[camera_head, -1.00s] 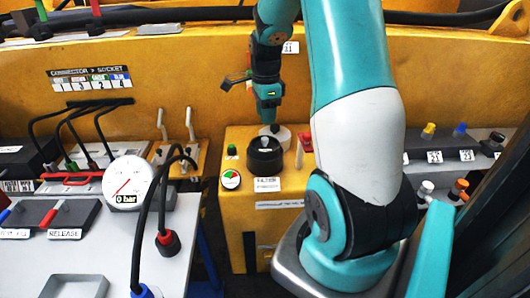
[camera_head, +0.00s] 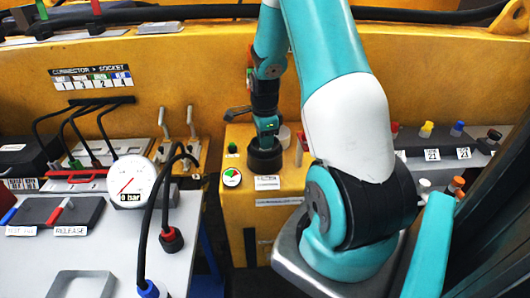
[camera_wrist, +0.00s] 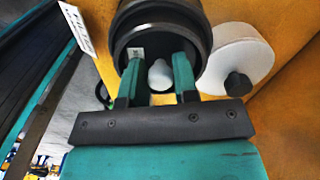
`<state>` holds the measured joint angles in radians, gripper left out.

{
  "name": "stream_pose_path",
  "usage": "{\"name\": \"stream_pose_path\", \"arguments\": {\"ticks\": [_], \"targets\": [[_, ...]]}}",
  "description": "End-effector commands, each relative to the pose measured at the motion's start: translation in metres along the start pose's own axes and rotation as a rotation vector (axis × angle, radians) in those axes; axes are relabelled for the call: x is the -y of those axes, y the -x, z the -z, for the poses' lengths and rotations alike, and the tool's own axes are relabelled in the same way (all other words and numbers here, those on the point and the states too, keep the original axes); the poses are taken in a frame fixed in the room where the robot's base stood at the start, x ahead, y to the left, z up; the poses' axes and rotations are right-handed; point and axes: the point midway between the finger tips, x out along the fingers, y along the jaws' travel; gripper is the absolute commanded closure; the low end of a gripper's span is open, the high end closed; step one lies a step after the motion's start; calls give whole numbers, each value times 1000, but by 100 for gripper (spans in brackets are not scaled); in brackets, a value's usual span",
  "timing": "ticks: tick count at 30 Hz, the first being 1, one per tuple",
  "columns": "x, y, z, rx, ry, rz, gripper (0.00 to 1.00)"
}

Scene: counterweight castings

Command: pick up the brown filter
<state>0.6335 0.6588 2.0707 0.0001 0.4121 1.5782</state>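A black round housing (camera_head: 265,160) stands on the yellow block, above a label. In the wrist view I look into the open housing (camera_wrist: 160,20). A pale, rounded knob (camera_wrist: 160,74) shows inside it. I see no clearly brown surface, so I cannot tell whether this knob belongs to the brown filter. My gripper (camera_head: 266,142) points down at the housing. In the wrist view its two teal fingers (camera_wrist: 158,68) reach into the opening, one on each side of the knob, with gaps visible. The gripper is open; the fingers' depth is hard to judge.
A white round lid-like disc (camera_wrist: 238,60) with a dark knob lies right beside the housing. Upright levers (camera_head: 190,122) are farther left.

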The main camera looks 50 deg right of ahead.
Motion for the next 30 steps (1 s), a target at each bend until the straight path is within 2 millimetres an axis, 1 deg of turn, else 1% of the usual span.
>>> {"name": "stream_pose_path", "arguments": {"ticks": [1, 2, 3, 13, 17, 20, 23, 26, 30], "targets": [[0, 0, 0, 0, 0, 0, 84], [0, 0, 0, 0, 0, 0, 91], [0, 0, 0, 0, 0, 0, 100], [0, 1, 0, 0, 0, 1, 100], [1, 6, 0, 0, 0, 3, 100], [1, 15, 0, 0, 0, 4, 100], [1, 30, 0, 0, 0, 7, 100], [2, 48, 0, 0, 0, 7, 100], [2, 79, 0, 0, 0, 9, 100]]}}
